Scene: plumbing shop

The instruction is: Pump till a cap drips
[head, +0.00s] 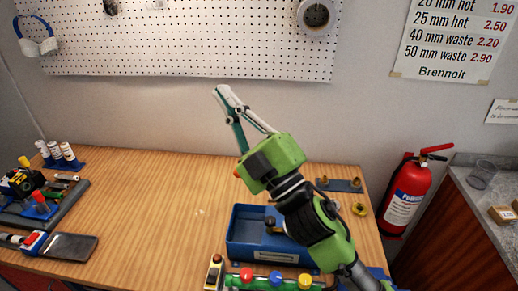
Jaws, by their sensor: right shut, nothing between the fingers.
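My right gripper (228,97) is raised above the bench, in front of the pegboard, its fingers shut and empty, pointing up and left. Below it a blue open box (236,240), which looks like the pump's tank, stands at the bench's front; a dark knob shows inside, and my right arm covers its right part. In front of the box lies a green pipe (261,283) with a red cap (246,274), a blue cap (276,278) and a yellow cap (305,281). No drip can be made out on them. My left gripper is not in view.
A small device with a red button (214,272) lies left of the pipe. A tray of tools (65,210) and a dark flat plate (70,247) are at the left. A blue rack with brass fittings (340,185) is at the back right. The bench's middle is clear.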

